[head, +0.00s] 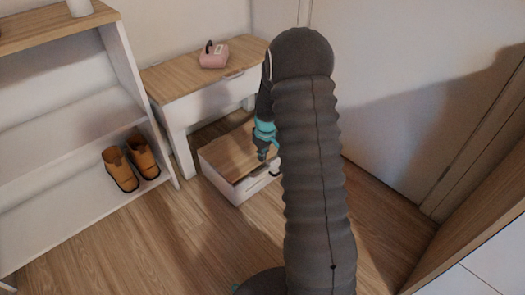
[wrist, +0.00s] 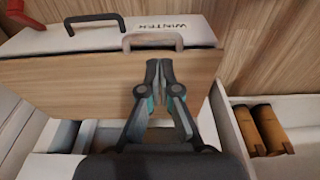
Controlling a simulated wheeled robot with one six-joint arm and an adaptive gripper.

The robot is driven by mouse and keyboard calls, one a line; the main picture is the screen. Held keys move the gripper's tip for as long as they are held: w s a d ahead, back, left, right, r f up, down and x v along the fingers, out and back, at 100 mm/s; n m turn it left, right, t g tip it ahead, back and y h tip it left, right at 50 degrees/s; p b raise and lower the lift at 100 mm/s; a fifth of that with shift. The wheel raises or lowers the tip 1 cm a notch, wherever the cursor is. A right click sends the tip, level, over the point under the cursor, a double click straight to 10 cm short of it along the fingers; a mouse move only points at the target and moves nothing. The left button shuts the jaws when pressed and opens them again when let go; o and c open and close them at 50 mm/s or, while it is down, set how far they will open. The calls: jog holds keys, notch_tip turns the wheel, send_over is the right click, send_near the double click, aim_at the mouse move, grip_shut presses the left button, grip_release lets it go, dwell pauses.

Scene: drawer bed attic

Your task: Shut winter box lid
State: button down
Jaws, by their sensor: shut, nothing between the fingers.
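The winter box (head: 222,183) is a low white box with a wood-look lid (head: 226,154), on the floor in front of a small table. A dark strip shows below part of the lid's front edge. In the wrist view the white face (wrist: 60,42) carries dark lettering reading like WINTER, and the brown lid (wrist: 70,82) fills the middle. My gripper (wrist: 158,68) is shut and empty, its fingertips over the lid in that view; contact cannot be told. In the head view my gripper (head: 263,155) is at the box's right part, which my arm partly hides.
A small table (head: 185,80) with a pink object (head: 214,56) stands behind the box. A white shelf (head: 60,135) with brown boots (head: 132,162) is at left; the boots also show in the wrist view (wrist: 268,130). A white door (head: 420,100) is at right. Floor before the box is clear.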

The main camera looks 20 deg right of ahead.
aim_at(260, 173)
jog(key=f, duration=0.5)
jog(key=w+f, duration=0.1)
jog(key=f, duration=0.2)
jog(key=shift+a+b, duration=0.15)
jog(key=shift+b, duration=0.15)
jog(key=shift+f, duration=0.15)
jog(key=f+b, duration=0.2)
jog(key=f, duration=0.1)
jog(key=shift+s+f+b, duration=0.15)
jog(key=shift+s+b, duration=0.15)
jog(key=shift+s, duration=0.05)
notch_tip(260, 173, up, 14)
jog(key=s+d+p, duration=0.1)
jog(key=s+p, duration=0.1)
jog(key=p, duration=0.1)
jog(key=shift+r, duration=0.25)
jog(key=shift+s, duration=0.1)
